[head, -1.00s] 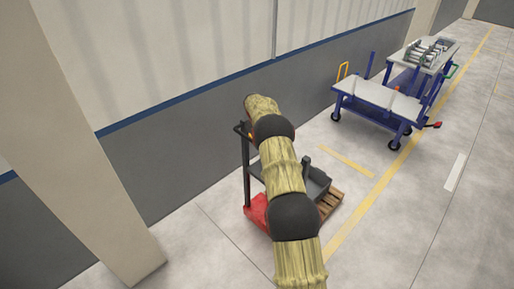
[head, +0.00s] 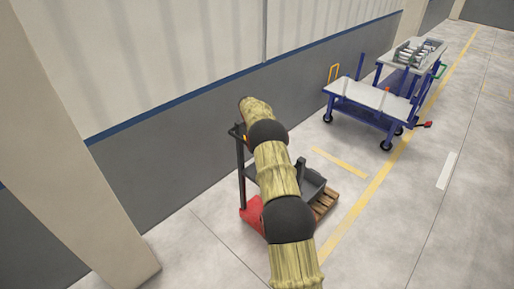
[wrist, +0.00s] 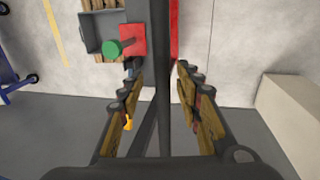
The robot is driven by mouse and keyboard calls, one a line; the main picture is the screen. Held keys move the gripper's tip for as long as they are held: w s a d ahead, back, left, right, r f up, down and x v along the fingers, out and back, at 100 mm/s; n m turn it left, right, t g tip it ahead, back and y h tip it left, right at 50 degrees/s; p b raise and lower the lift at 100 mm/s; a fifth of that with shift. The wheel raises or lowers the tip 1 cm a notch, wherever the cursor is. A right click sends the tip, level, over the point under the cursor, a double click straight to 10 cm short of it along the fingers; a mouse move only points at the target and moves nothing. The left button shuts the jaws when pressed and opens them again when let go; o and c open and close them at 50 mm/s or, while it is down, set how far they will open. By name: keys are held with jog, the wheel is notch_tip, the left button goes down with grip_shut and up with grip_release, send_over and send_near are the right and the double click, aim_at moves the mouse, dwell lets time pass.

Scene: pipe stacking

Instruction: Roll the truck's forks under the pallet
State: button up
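The truck has a red base (head: 252,213), a dark upright frame (head: 241,170) and a dark grey platform (head: 311,184). It stands on the floor near the wall. The wooden pallet (head: 325,204) shows beside and partly below the platform's far right end; the forks are hidden. In the head view my arm hides the gripper.
A grey wall (head: 180,165) runs behind the truck, and a beige pillar (head: 75,140) stands at left. A blue cart (head: 375,100) stands at the back right. Yellow lines (head: 362,205) mark the floor; the floor at right is clear.

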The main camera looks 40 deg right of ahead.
notch_tip(320, 180, up, 12)
jog(key=a, duration=0.2)
jog(key=shift+a+f, duration=0.15)
jog(key=shift+a, duration=0.05)
dwell(0.7)
